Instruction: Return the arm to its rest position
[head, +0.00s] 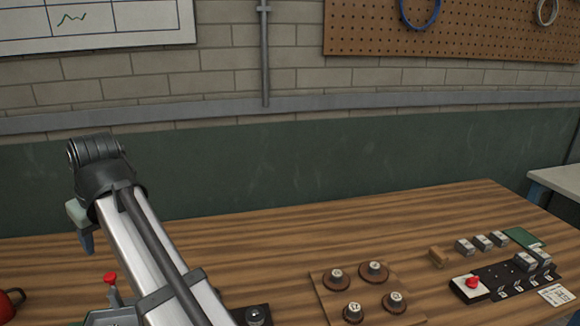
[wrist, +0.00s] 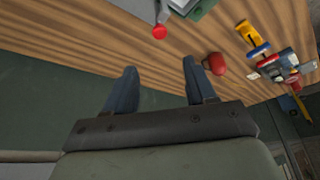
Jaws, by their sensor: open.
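My gripper (wrist: 160,85) shows in the wrist view with its two blue-grey fingers spread apart and nothing between them. In the head view my arm rises from the bottom edge at the left, and the gripper is mostly hidden behind it; a bit of a finger (head: 87,243) shows left of the arm. The gripper is above the left part of the wooden bench (head: 230,240), touching nothing that I can see.
A red-topped lever (head: 110,280) and a red round object (head: 10,302) are at the left. A board with several round knobs (head: 362,293) is at the middle front. A black strip with a red button (head: 473,282) and small grey blocks (head: 482,242) are at the right. The back-middle bench is clear.

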